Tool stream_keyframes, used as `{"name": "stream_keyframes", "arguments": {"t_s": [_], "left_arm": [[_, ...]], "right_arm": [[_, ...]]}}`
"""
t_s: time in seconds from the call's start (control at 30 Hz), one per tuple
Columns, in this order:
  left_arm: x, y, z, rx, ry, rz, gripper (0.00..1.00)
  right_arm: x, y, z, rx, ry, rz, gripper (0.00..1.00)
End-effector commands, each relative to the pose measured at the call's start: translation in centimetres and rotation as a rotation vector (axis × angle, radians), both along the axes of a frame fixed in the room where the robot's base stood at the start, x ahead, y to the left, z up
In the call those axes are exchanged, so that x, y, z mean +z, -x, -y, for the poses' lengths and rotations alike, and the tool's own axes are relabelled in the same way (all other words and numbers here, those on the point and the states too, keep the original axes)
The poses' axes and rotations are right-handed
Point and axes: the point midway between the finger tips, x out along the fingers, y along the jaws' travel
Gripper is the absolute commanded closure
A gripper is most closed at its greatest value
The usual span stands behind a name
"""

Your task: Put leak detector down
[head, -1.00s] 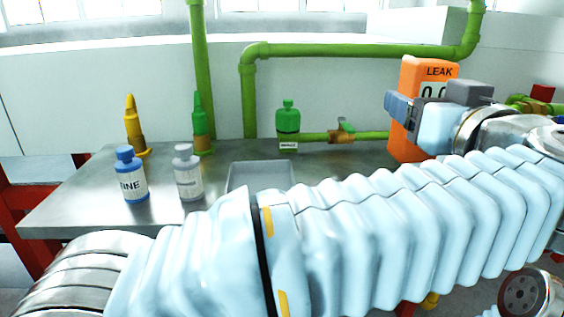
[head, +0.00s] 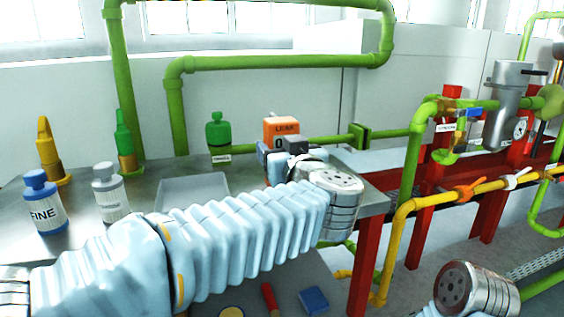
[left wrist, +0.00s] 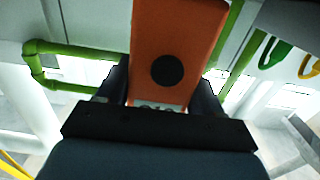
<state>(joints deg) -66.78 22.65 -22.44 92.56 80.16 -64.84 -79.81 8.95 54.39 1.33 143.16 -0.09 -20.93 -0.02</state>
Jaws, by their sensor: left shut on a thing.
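The leak detector (head: 281,128) is an orange box with "LEAK" and a display on its face. In the head view it is upright at the right part of the grey table (head: 350,182); my arm hides its lower part, so I cannot tell whether it touches the tabletop. My left gripper (head: 277,152) is shut on it. In the left wrist view the orange detector (left wrist: 178,45), with a dark round spot, sits between the two dark fingers (left wrist: 160,88). My right gripper is not in view.
A grey tray (head: 194,190), a blue-capped bottle (head: 43,205), a grey bottle (head: 110,195) and a green bottle (head: 217,138) stand on the table. Green pipes (head: 270,62) run behind it. Yellow pipe (head: 400,225) and red frames (head: 420,200) stand at the right.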

Motion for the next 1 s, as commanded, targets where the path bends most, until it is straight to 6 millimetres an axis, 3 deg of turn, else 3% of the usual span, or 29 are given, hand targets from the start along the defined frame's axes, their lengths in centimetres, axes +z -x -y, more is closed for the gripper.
{"name": "stream_keyframes", "arguments": {"t_s": [0.1,0.53,0.57,0.6,0.73,1.0], "left_arm": [[-1.4,0.1,0.1,-0.003,-0.002,0.003,0.83],[-2.0,0.1,0.1,-0.002,-0.001,0.002,0.83],[-2.0,0.1,0.1,-0.002,0.000,0.001,0.32],[-2.0,0.1,0.1,-0.003,0.000,0.001,0.26],[-2.0,0.1,0.1,-0.003,0.000,0.001,0.08],[-1.9,0.1,0.2,-0.003,-0.001,0.002,0.08]], "right_arm": [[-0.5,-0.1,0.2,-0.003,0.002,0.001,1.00],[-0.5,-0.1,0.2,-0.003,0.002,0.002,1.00],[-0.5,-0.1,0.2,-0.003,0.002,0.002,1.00],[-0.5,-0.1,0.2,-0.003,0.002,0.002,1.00],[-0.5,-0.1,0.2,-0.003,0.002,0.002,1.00],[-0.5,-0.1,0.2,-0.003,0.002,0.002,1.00]]}}
